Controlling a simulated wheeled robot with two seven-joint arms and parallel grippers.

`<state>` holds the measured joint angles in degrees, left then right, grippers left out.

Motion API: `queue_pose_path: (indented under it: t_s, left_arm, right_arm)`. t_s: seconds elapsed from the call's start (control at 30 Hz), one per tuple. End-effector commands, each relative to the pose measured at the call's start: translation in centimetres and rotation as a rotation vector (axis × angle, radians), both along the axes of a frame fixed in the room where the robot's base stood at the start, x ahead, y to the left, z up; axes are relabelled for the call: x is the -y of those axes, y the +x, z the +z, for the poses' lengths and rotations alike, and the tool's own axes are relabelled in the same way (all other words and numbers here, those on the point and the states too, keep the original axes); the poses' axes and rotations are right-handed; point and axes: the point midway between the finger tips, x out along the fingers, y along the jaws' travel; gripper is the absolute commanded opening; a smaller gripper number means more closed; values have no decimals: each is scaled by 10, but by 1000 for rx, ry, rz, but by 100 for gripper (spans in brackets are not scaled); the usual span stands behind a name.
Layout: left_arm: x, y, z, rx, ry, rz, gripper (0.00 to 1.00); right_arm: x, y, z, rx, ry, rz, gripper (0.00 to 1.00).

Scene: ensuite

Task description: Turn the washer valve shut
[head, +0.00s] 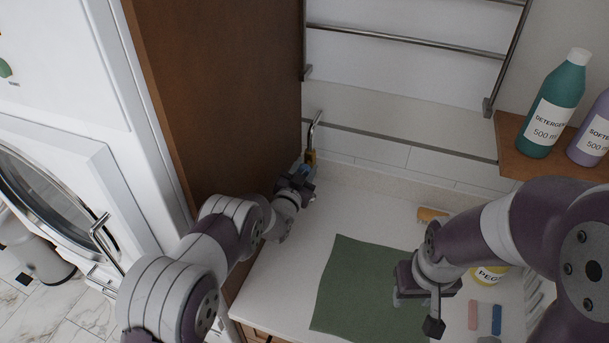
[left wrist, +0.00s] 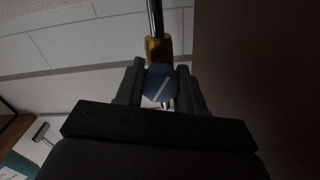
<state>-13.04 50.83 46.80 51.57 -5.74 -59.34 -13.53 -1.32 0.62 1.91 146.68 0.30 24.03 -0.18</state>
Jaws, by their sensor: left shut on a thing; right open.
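The washer valve has a blue handle (left wrist: 159,84) with a pale stripe and a brass body (left wrist: 158,50) on a metal pipe. In the left wrist view the stripe on the handle runs at a slant to the pipe. My left gripper (left wrist: 160,92) is shut on the blue handle, one finger on each side. In the head view the brass body (head: 311,156) shows at the back of the counter beside the brown panel, with my left gripper (head: 304,174) at it. My right gripper (head: 418,307) is open and empty above the green mat.
A green mat (head: 358,285) lies on the white counter (head: 290,262). A yellow peg tub (head: 488,274) and small coloured pieces are at the right. Detergent (head: 553,107) and softener bottles stand on a wooden shelf (head: 510,132). A brown panel (head: 225,90) and a washer (head: 60,190) stand left.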

Motion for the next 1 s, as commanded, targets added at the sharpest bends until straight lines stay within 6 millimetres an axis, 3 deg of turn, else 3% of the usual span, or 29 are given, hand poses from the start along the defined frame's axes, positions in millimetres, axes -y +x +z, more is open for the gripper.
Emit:
queue_pose_path:
  t_s: [0.67,0.7,0.77,1.0]
  left_arm:
    - [1,0,2,25,68,-1,8]
    - [1,0,2,25,67,-1,44]
    - [1,0,2,24,67,-1,64]
    - [1,0,1,23,67,0,64]
  right_arm:
    - [0,0,-9,0,0,0,43]
    - [0,0,-9,0,0,0,43]
    - [0,0,-9,0,0,0,43]
    - [0,0,-9,0,0,0,43]
